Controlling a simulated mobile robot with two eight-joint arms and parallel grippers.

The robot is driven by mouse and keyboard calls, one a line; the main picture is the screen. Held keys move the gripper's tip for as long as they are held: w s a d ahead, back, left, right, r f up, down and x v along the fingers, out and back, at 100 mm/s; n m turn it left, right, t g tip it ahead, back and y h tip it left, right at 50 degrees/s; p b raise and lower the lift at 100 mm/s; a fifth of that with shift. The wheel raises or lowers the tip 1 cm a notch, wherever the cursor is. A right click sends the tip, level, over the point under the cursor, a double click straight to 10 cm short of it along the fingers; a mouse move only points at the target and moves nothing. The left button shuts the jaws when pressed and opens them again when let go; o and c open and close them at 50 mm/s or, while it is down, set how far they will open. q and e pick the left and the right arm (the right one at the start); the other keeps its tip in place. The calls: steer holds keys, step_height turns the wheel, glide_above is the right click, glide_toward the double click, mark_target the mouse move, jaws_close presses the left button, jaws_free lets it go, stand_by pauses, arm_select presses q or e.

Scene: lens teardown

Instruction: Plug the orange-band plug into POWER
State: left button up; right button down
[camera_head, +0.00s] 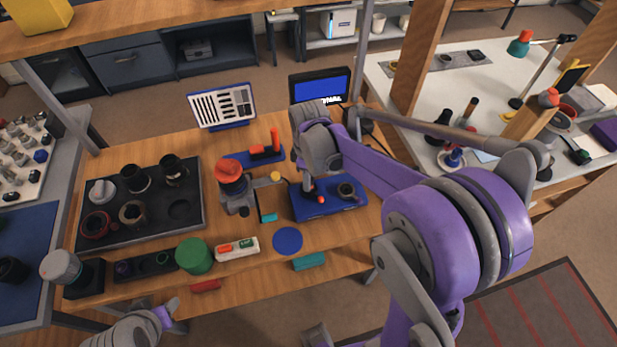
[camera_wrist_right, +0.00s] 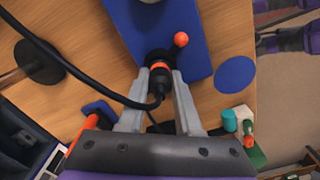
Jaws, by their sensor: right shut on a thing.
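My right gripper (camera_wrist_right: 162,74) is shut on the black plug with the orange band (camera_wrist_right: 160,65), seen in the right wrist view. The plug's dark front end is at the edge of a blue base (camera_wrist_right: 195,18), beside an orange-red knob (camera_wrist_right: 181,39). I cannot tell whether it is seated in a socket, and no POWER label is readable. A black cable (camera_wrist_right: 85,78) loops left from the plug. In the head view the right arm partly hides the blue base (camera_head: 330,208). Part of my left gripper (camera_head: 170,314) shows at the bottom left; its jaws are unclear.
A red-topped device (camera_head: 230,172) stands left of the blue base. A black tray (camera_head: 150,228) of lens parts, a green cylinder (camera_head: 194,256) and a blue disc (camera_head: 288,240) are on the wooden table. A screen (camera_head: 320,87) stands at the back.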

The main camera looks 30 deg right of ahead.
steer(key=shift+s+f+b, duration=0.1)
steer(key=shift+f+b, duration=0.35)
steer(key=shift+f, duration=0.15)
stand_by(0.9)
steer(key=c, duration=0.5)
jaws_free()
steer(key=shift+r, duration=0.15)
step_height(320, 180, up, 11)
steer(key=shift+f+p, duration=0.2)
steer(key=shift+p, duration=0.25)
